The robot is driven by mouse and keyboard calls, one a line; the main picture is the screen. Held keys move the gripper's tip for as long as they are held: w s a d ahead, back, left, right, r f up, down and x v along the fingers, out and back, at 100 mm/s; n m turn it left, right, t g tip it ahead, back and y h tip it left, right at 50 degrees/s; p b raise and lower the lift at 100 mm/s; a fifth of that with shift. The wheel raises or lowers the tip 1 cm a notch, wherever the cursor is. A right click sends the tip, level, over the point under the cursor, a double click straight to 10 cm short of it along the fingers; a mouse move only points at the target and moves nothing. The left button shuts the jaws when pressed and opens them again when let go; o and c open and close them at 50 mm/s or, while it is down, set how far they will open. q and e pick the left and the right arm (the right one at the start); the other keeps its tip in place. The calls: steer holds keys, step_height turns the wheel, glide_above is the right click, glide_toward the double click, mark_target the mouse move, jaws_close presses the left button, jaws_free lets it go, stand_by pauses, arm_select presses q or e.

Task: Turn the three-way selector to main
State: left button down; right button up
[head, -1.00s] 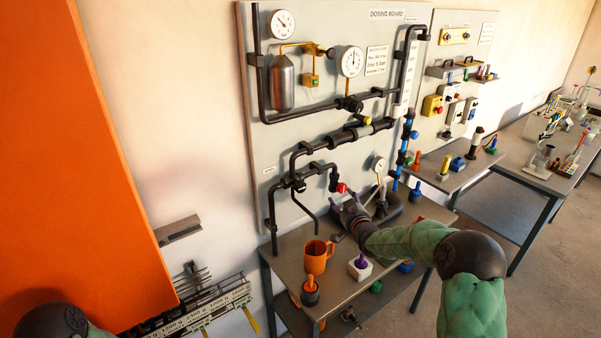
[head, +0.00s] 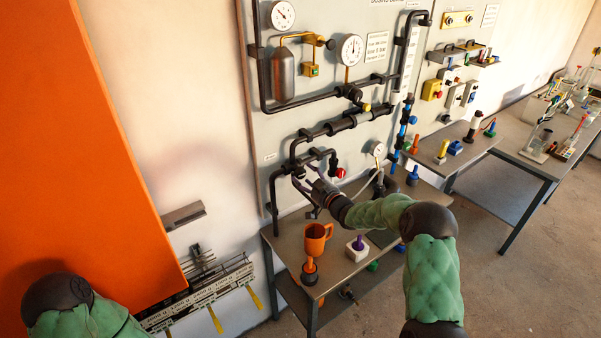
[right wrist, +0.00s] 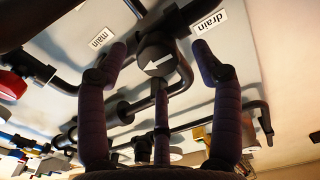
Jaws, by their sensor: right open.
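The three-way selector (right wrist: 157,56) is a dark knob on a black pipe junction, seen in the right wrist view. A pale mark shows on its face; I cannot tell which way it is set. A "main" label (right wrist: 99,39) is at its upper left and a "drain" label (right wrist: 207,22) at its upper right. My right gripper (right wrist: 160,48) is open, one finger on each side of the selector; contact is not clear. In the head view my right gripper (head: 312,188) is at the lower pipes and hides the selector. My left gripper is out of view.
A red valve knob (head: 340,173) is close to the right of my right gripper. Below are an orange mug (head: 316,240), an orange-handled piece (head: 309,270) and a white block with a purple peg (head: 357,249). A large orange panel (head: 85,150) fills the left.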

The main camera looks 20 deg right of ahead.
mark_target(302, 174)
steer(key=shift+x, duration=1.75)
steer(key=shift+r, duration=0.1)
steer(key=c, duration=1.2)
